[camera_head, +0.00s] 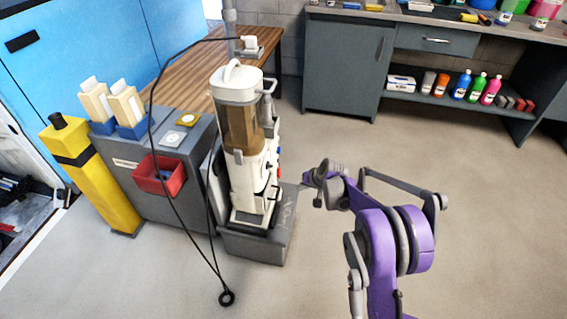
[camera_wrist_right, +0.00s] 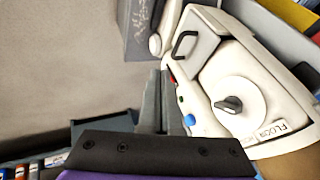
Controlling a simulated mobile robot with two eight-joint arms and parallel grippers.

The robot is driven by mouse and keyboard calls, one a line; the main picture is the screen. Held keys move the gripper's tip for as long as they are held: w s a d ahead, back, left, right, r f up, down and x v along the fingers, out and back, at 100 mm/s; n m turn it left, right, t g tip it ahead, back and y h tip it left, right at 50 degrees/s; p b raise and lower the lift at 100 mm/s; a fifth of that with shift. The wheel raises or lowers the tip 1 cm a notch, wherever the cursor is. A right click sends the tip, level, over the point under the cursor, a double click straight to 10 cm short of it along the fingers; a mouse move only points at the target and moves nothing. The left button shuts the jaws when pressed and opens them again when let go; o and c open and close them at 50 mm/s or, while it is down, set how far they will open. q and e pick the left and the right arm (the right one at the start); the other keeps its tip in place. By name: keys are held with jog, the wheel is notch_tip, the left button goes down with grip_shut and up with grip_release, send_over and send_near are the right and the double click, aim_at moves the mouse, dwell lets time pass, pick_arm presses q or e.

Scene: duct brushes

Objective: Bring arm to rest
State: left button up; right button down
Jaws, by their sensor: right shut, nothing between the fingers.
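My right arm, purple and grey, comes up from the bottom of the head view. Its gripper (camera_head: 308,181) is shut and empty, just to the right of the white and brown machine (camera_head: 237,120) on its grey stand. In the right wrist view the shut fingers (camera_wrist_right: 158,88) point up past the white machine body (camera_wrist_right: 240,70), with a black handle and a dark knob beside them. I cannot tell whether the fingers touch the machine. My left gripper is not in view.
A grey cabinet (camera_head: 188,160) with a red bin (camera_head: 160,176) stands left of the machine, beside a yellow post (camera_head: 93,180). A black cable loops down to a ring (camera_head: 227,298) on the floor. A workbench (camera_head: 340,70) stands at the back. Floor to the right is clear.

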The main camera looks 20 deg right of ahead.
jog(key=s+a+r+n+g+h, duration=0.1)
jog(key=s+a+r, duration=0.4)
jog(key=s, duration=0.4)
jog(key=s+a+r+n, duration=0.1)
jog(key=s+a+r, duration=0.2)
jog(key=s+r, duration=0.5)
jog(key=s+a+f+n+h, duration=0.1)
jog(key=s+a+n, duration=0.2)
jog(key=s, duration=2)
pick_arm(q)
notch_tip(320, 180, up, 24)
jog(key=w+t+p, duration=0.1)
jog(key=p, duration=1.9)
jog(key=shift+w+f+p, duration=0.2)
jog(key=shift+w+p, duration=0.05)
jog(key=shift+p, duration=0.1)
pick_arm(e)
notch_tip(320, 180, up, 23)
jog(key=shift+w+d+r, duration=0.15)
jog(key=shift+w+d, duration=0.15)
jog(key=shift+w, duration=0.05)
